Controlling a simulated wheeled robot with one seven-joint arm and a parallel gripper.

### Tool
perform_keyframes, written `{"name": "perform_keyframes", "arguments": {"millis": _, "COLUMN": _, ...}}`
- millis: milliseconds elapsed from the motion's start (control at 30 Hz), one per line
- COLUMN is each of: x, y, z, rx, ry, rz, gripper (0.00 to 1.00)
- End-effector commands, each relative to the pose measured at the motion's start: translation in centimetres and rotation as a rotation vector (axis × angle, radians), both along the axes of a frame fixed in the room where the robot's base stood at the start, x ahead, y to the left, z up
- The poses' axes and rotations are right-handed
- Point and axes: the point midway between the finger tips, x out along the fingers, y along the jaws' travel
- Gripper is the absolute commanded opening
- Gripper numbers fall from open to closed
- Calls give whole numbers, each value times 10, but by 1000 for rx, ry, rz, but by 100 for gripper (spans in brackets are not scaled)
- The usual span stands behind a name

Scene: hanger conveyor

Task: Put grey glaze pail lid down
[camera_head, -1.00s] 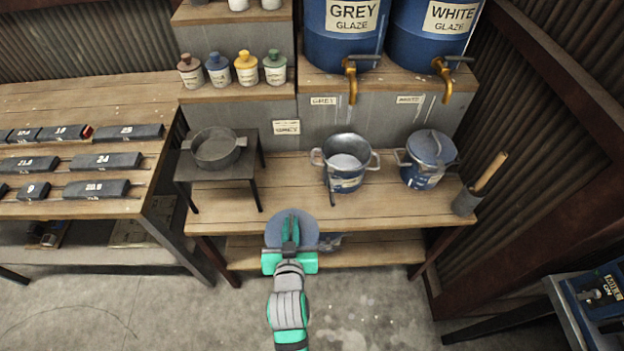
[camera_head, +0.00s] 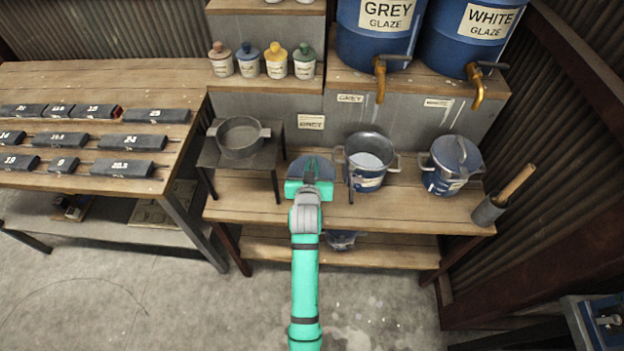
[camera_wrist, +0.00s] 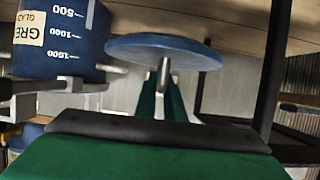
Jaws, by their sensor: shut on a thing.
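The grey glaze pail lid is a round blue-grey disc (camera_head: 323,164). My gripper (camera_head: 310,180) is shut on the lid's handle, and the lid also shows in the wrist view (camera_wrist: 165,48). In the head view the lid appears over the wooden bench (camera_head: 410,207), between the dark stand and the grey glaze pail. Its height above the bench is hard to tell. The open blue pail (camera_head: 366,183) stands just right of my gripper, with pale contents. It also shows at the left of the wrist view (camera_wrist: 65,35).
A dark stand (camera_head: 210,158) with a sieve-like pan (camera_head: 241,138) is to the left. A lidded blue pail (camera_head: 443,182) and a holder with a wooden-handled tool (camera_head: 490,211) are to the right. Glaze barrels (camera_head: 380,45) with taps stand behind. Bench space is bare at the front.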

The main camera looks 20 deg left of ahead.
Motion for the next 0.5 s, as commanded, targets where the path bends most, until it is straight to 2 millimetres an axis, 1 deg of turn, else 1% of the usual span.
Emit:
{"name": "perform_keyframes", "arguments": {"millis": 33, "x": -3, "y": -1, "z": -13, "rx": -4, "ry": 8, "rz": 1, "gripper": 0}}
{"name": "perform_keyframes", "arguments": {"millis": 100, "x": -3, "y": -1, "z": -20, "rx": -4, "ry": 6, "rz": 1, "gripper": 0}}
{"name": "perform_keyframes", "arguments": {"millis": 333, "x": -3, "y": -2, "z": -37, "rx": -4, "ry": 6, "rz": 0, "gripper": 0}}
{"name": "perform_keyframes", "arguments": {"millis": 500, "x": -4, "y": -1, "z": -60, "rx": -4, "ry": 6, "rz": 0, "gripper": 0}}
